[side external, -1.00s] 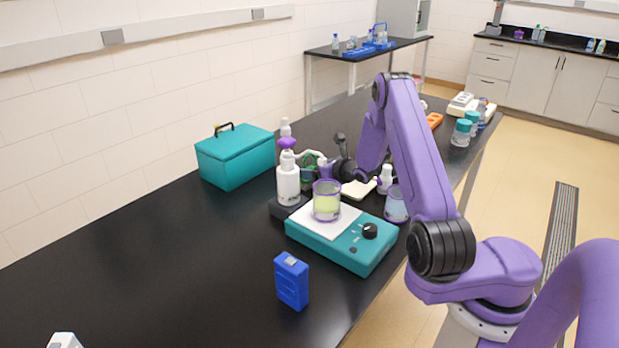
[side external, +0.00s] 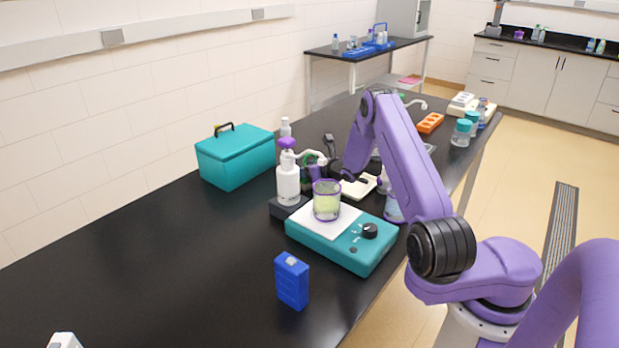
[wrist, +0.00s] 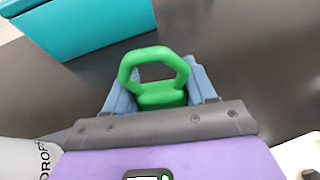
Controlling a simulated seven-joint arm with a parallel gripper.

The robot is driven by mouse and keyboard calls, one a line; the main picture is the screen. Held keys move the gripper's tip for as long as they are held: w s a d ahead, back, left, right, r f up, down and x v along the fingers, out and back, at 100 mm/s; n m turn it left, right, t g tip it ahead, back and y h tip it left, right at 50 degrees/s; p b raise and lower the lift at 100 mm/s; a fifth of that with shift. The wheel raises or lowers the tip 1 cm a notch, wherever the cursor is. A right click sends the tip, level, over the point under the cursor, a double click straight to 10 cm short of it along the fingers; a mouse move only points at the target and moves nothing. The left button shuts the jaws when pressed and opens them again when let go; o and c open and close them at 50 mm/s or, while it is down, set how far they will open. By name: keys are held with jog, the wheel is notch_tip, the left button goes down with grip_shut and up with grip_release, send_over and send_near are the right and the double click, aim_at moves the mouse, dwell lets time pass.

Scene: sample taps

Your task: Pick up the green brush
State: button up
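The green brush (wrist: 152,68) is in the wrist view, its looped handle rising between the two blue-grey fingers of my gripper (wrist: 160,95). The fingers stand on either side of its lower green part. I cannot tell whether they press on it. In the side view my gripper is mostly hidden behind the white pump bottle (side external: 288,184) and the beaker. Only a little green shows there beside the bottle, and I cannot tell what it belongs to.
A teal box (side external: 236,158) stands behind to the left. A teal stirrer (side external: 335,251) bears a beaker (side external: 327,201) of yellowish liquid in front of my gripper. A blue case (side external: 291,281) stands at the front.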

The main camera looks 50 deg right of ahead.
jog(key=shift+c, duration=1)
jog(key=shift+r, duration=0.15)
